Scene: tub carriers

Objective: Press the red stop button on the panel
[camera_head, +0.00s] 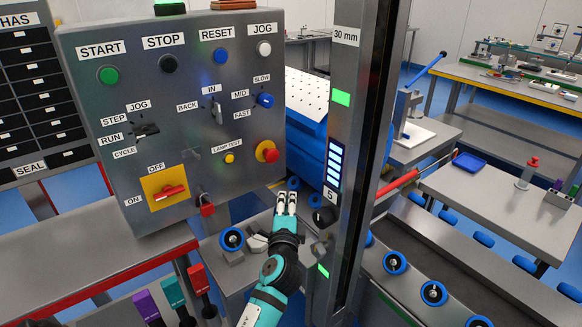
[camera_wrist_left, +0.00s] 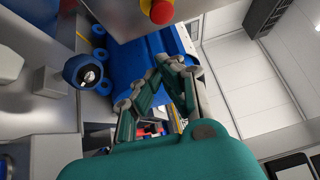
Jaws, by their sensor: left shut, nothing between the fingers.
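The grey control panel (camera_head: 120,95) stands at the left in the head view. A red mushroom button (camera_head: 268,151) on a yellow base sits near its lower right edge. Under the STOP label is a black button (camera_head: 168,63), not a red one. My left gripper (camera_head: 286,196) is shut and empty, below and slightly right of the red button, apart from it. In the left wrist view the red button (camera_wrist_left: 162,12) shows at the top edge, beyond the closed fingertips (camera_wrist_left: 168,62). My right gripper is in neither view.
A grey upright post (camera_head: 353,130) stands close right of the gripper. A red padlock (camera_head: 207,207) and a red rotary switch (camera_head: 168,192) are on the panel's lower part. A blue roller (camera_head: 232,239) is left of my arm. A blue tub (camera_head: 306,135) is behind.

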